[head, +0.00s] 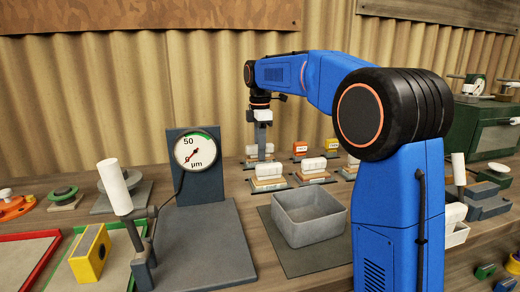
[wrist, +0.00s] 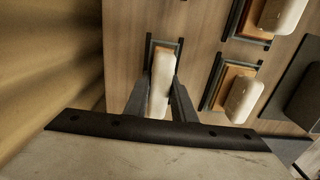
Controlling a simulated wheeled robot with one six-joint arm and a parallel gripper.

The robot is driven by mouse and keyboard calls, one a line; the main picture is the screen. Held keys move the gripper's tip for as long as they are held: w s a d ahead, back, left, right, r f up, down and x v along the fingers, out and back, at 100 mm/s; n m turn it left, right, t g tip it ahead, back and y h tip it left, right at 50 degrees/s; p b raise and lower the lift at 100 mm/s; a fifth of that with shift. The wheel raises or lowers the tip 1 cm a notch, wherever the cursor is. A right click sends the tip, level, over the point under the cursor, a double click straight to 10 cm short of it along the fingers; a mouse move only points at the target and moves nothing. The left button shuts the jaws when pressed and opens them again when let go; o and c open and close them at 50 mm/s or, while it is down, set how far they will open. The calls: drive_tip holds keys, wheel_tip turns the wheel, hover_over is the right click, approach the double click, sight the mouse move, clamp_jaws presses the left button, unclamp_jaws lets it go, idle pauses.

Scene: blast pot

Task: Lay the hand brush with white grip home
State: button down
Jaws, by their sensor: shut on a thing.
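My gripper (head: 261,147) is at the back of the bench, pointing down. In the wrist view, its two fingers (wrist: 160,105) are closed on the sides of a hand brush with white grip (wrist: 160,80). The brush lies along a dark open frame (wrist: 180,50), over or inside it; I cannot tell whether it rests on the bottom. In the head view, the held brush (head: 252,150) shows small and partly covered by the fingers.
Several similar white-topped brushes in dark frames stand close by, one in front (head: 268,171) and one to its right (head: 314,165). A grey bin (head: 308,218) and a dial gauge (head: 196,150) stand nearer. The corrugated wall (head: 150,90) is close behind.

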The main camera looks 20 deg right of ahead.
drive_tip(key=shift+f, duration=0.1)
drive_tip(key=c, duration=1.4)
unclamp_jaws()
wheel_tip(320, 180, up, 12)
drive_tip(key=shift+s, duration=0.1)
